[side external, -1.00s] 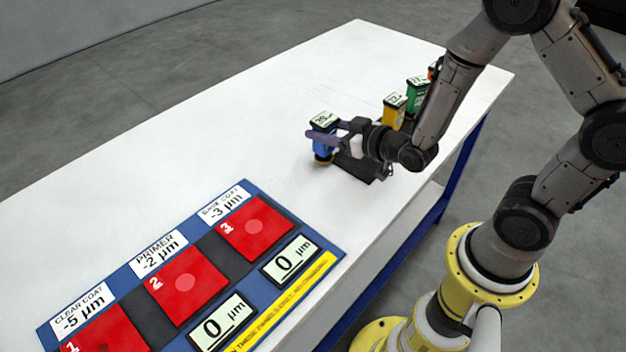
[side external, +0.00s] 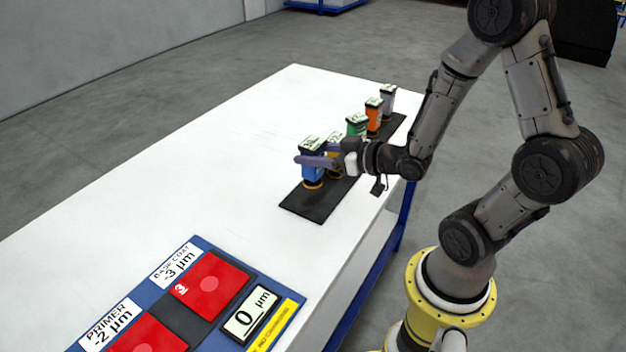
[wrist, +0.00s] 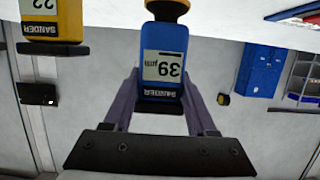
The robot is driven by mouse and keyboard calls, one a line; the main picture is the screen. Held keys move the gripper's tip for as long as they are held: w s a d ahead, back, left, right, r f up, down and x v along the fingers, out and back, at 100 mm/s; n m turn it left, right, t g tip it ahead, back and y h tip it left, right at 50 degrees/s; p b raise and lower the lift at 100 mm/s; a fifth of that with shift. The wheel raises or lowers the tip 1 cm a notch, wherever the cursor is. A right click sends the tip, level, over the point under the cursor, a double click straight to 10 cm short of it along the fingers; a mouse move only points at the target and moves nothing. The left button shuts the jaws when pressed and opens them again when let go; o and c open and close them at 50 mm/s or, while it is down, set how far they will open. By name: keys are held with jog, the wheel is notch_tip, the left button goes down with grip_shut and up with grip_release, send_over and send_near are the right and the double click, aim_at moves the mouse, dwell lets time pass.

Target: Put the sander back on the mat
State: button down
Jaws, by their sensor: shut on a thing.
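The blue sander (side external: 312,170) is upright between the purple fingers of my gripper (side external: 306,161), which is shut on it. In the wrist view the blue sander (wrist: 162,65) shows a label reading 39 µm, with a finger on each side. The sander is over the near part of the black mat (side external: 311,207). Its orange base is at or just above the mat; I cannot tell whether it touches.
On the mat, behind the blue one, stand a yellow sander (side external: 335,168), a green sander (side external: 356,126), an orange sander (side external: 373,118) and a grey sander (side external: 388,103). The panel board (side external: 200,300) lies at the near left. The white table (side external: 200,190) between is clear.

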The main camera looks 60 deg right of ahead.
aim_at(320, 173)
jog(key=shift+f, duration=2.4)
jog(key=shift+f, duration=0.1)
jog(key=shift+c, duration=1)
grip_release()
